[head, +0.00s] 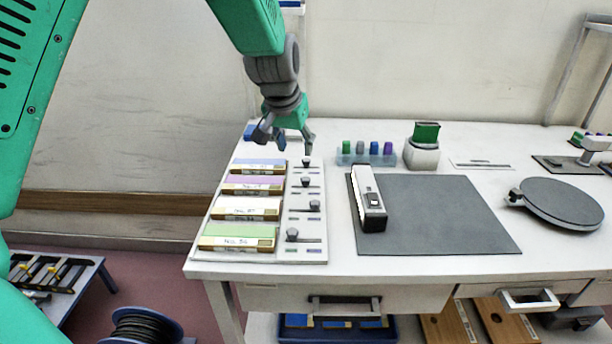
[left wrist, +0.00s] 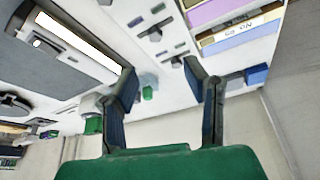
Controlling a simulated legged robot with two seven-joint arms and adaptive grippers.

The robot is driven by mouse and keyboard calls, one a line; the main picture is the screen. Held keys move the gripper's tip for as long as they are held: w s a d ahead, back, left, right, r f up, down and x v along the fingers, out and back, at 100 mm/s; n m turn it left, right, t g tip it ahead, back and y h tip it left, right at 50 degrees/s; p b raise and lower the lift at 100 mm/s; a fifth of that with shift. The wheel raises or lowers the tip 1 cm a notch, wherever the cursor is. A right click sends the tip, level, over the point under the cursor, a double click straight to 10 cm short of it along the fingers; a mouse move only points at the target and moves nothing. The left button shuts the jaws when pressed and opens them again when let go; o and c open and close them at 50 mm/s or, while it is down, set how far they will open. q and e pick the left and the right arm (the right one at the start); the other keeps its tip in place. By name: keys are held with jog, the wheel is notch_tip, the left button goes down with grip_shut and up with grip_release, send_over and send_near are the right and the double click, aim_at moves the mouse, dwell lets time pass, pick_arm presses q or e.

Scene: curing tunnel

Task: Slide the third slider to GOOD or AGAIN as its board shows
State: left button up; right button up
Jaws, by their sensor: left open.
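A pale panel (head: 213,252) at the table's left carries labelled boards in a column: blue (head: 258,165), purple (head: 252,184), cream (head: 247,208) and green (head: 236,237) from back to front. Each has a slider to its right. The back slider knob (head: 306,163) and the one before it (head: 305,181) sit near mid-track. The slider end words are too small to read. My left gripper (head: 286,146) is open and empty above the panel's back end; its fingers show in the left wrist view (left wrist: 163,74). My right gripper is out of view.
A grey mat (head: 450,215) with a white-and-dark device (head: 370,200) lies right of the panel. A rack of coloured pegs (head: 366,154) and a green-topped block (head: 423,148) stand behind it. A round grey plate (head: 562,200) is farther right.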

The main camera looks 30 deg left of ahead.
aim_at(304, 178)
pick_arm(q)
jog(key=x, duration=0.3)
jog(key=b+x, duration=0.1)
jog(key=x, duration=0.3)
jog(key=d+x, duration=0.1)
jog(key=x, duration=0.3)
jog(key=shift+w, duration=0.1)
jog(key=shift+w+a+f, duration=0.2)
jog(key=shift+a+f, duration=0.1)
jog(key=shift+f, duration=0.15)
jog(key=shift+a, duration=0.15)
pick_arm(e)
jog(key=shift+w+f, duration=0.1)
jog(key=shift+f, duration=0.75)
